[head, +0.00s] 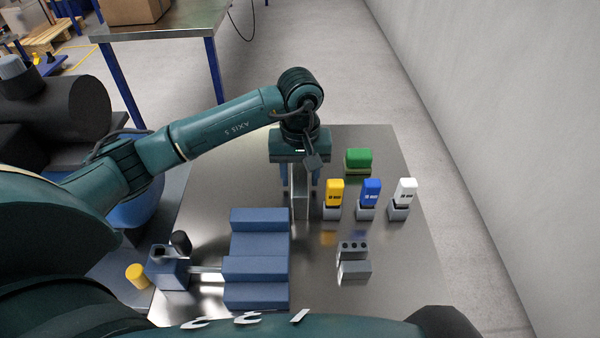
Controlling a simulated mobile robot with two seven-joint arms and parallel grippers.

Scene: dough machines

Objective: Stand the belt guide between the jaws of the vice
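The vice (258,219) is blue and lies at the front left of the metal table, with raised jaw blocks, a gap between them and a screw on its left. A narrow grey metal piece (300,203), which looks like the belt guide, stands just behind and right of the vice, outside the jaws. My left gripper (300,188) points down over this piece, with a blue finger on each side of it. Whether the fingers press on it or stand open around it cannot be told. My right gripper is not in view.
A green block (358,160) lies behind yellow (335,192), blue (370,192) and white (405,191) pieces on grey stands. A grey block with holes (353,263) stands right of the vice. A yellow cylinder (137,276) is at the left. The table's front right is clear.

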